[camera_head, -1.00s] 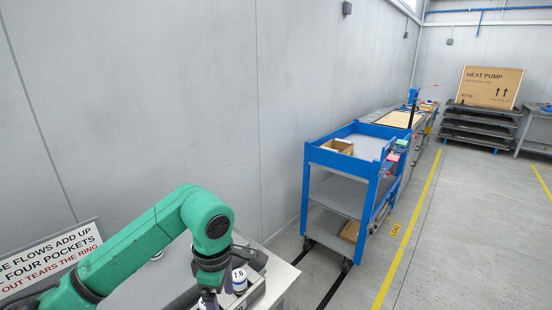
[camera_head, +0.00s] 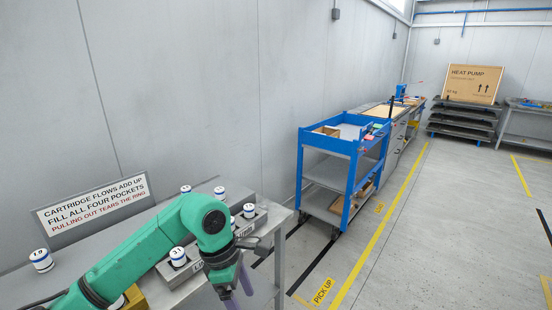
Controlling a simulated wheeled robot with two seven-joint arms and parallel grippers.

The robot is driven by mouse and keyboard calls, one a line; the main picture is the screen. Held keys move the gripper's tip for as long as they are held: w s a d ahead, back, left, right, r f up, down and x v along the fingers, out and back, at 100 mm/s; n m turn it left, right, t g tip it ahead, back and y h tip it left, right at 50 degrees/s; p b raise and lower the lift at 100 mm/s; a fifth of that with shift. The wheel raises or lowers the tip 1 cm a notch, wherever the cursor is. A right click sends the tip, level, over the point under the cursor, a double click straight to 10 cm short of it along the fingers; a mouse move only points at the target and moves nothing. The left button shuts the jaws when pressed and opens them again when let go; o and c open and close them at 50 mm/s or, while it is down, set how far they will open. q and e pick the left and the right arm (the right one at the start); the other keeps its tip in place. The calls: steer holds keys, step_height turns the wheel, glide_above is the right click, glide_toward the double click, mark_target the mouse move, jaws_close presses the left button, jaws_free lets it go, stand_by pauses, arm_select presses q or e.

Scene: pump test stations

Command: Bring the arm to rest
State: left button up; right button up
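My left arm (camera_head: 140,250) is green and comes in from the lower left over the bench. My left gripper (camera_head: 238,290) hangs down past the bench's front right edge. Its two purplish fingers look spread, with nothing seen between them. Its tips are near or beyond the lower picture edge. My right arm and gripper are not in view.
The grey bench (camera_head: 78,262) holds several white cartridges, including one marked 19 (camera_head: 41,261) and one marked 31 (camera_head: 178,257). A sign (camera_head: 97,204) stands behind. A blue trolley (camera_head: 352,150) stands right of the bench. The floor (camera_head: 440,240) at right is clear.

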arm_select(q)
steer(key=w+d+f+n+t+h, duration=0.2)
steer(key=w+d+n+h, duration=0.65)
steer(key=n+h, duration=0.45)
steer(key=w+a+f+n+t+y, duration=0.35)
steer(key=a+f+n+t, duration=0.3)
steer(key=f+n, duration=0.45)
steer(key=w+a+f+n+t+y, duration=0.2)
steer(key=a+f+n+t+y, duration=0.25)
steer(key=a+f+n, duration=0.55)
steer(key=s+a+f+n+g+y, duration=0.25)
steer(key=s+a+f+n, duration=0.3)
steer(key=s+f, duration=0.5)
steer(key=s+a+f+n+g+y, duration=0.2)
steer(key=s+a+f+n+y, duration=0.2)
steer(key=s+f+n, duration=0.6)
steer(key=s+a+f+n+g, duration=0.1)
steer(key=s+f+g, duration=0.2)
steer(key=s, duration=0.8)
steer(key=s+a+f+n+g+y, duration=0.1)
steer(key=s+f+g, duration=0.2)
steer(key=s+f, duration=0.4)
steer(key=s, duration=0.5)
steer(key=shift+s+g, duration=0.3)
steer(key=shift+g, duration=0.05)
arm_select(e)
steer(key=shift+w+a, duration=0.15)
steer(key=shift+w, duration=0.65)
